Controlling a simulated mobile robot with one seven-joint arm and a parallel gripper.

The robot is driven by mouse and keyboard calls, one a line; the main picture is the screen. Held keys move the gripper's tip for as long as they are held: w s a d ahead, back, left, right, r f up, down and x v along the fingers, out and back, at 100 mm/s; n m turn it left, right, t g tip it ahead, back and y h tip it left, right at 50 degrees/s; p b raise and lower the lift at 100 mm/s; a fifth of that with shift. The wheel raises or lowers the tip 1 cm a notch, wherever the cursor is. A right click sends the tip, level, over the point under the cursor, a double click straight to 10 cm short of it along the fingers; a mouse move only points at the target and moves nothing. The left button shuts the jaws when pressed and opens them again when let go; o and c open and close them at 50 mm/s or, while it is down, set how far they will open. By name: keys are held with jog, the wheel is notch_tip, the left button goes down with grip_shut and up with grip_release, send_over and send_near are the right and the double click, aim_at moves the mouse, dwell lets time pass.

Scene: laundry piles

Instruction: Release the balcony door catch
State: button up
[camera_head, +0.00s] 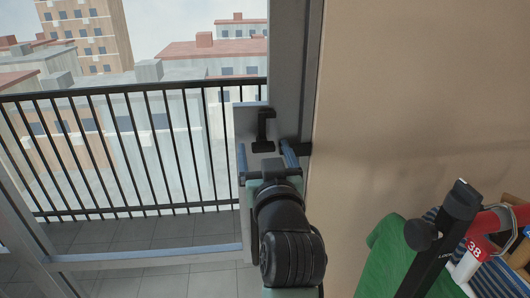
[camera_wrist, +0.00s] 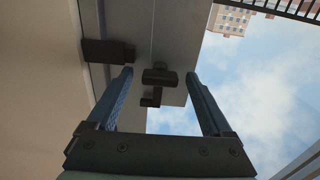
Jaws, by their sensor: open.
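The balcony door catch (camera_head: 265,130) is a small black handle on a light grey plate (camera_head: 243,118) at the door frame's edge. My gripper (camera_head: 265,152) is open and faces the plate, with one blue finger on each side below the catch. In the wrist view the catch (camera_wrist: 160,77) shows between the two open fingertips, and I see no finger touching it. A second black block (camera_wrist: 108,52) sits on the frame beside it, outside the fingers. The head view shows this block (camera_head: 297,148) just right of the right finger.
A beige wall (camera_head: 420,100) stands close on the right. Green cloth (camera_head: 385,255), a black bar (camera_head: 440,240) and striped laundry (camera_head: 495,280) fill the lower right. Beyond the door are a tiled balcony floor (camera_head: 150,235) and a black railing (camera_head: 130,150).

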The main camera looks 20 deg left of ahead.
jog(key=shift+s, duration=0.1)
jog(key=b+v, duration=0.3)
jog(key=v, duration=1)
jog(key=shift+r, duration=0.1)
jog(key=s+d+r+m+t+h, duration=0.1)
jog(key=s+d+r+t+h, duration=0.1)
jog(key=r, duration=0.7)
jog(key=s+d+r+m+t+h+p, duration=0.1)
jog(key=s+d+r+m+t+h, duration=0.1)
jog(key=r+t, duration=0.3)
jog(key=s+d+r+m+t+h, duration=0.1)
jog(key=s+d+r+t+h, duration=0.2)
jog(key=r, duration=1.1)
jog(key=shift+s+d+m+t+p, duration=0.35)
jog(key=shift+s+d+m+t, duration=0.05)
jog(key=shift+s, duration=0.25)
jog(key=shift+f, duration=0.1)
